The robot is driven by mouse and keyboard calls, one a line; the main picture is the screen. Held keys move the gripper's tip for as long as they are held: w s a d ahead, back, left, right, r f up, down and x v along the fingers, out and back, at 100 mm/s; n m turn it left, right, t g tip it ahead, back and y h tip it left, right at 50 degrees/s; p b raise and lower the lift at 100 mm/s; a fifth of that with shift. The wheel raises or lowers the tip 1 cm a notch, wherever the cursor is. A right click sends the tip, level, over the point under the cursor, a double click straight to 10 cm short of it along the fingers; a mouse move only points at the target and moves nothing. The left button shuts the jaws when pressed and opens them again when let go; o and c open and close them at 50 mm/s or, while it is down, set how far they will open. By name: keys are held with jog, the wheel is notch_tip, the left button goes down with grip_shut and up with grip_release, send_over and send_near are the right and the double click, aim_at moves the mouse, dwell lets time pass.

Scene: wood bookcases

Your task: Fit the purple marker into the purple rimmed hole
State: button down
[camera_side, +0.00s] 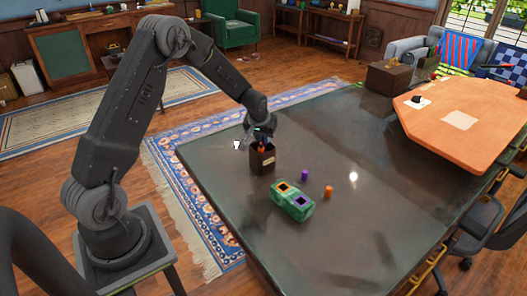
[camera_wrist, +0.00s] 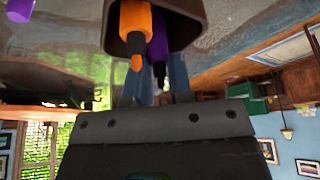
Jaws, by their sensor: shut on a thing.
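The purple marker (camera_wrist: 159,52) is between my gripper's two fingers (camera_wrist: 153,82) in the wrist view, and the fingers are shut on it. Its other end is inside the dark box (camera_side: 262,160). An orange marker (camera_wrist: 135,30) stands in the same box, right beside it. In the side view my gripper (camera_side: 261,133) is directly over the box's open top. The green block (camera_side: 290,208) lies to the right and nearer the camera, with a purple rimmed hole (camera_side: 301,201) and an orange rimmed hole (camera_side: 283,187) on top.
A small purple piece (camera_side: 305,174) and a small orange piece (camera_side: 328,191) stand on the dark table (camera_side: 340,235), right of the box. The table between is clear.

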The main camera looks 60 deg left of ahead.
jog(key=shift+r, duration=0.1)
dwell(0.3)
notch_tip(320, 180, up, 23)
send_over(291, 201)
jog(key=w+d, duration=0.2)
notch_tip(291, 201, down, 23)
jog(key=shift+r+n, duration=0.15)
jog(key=shift+n, duration=0.25)
dwell(0.3)
jog(key=c, duration=1)
grip_release()
jog(key=shift+c, duration=0.2)
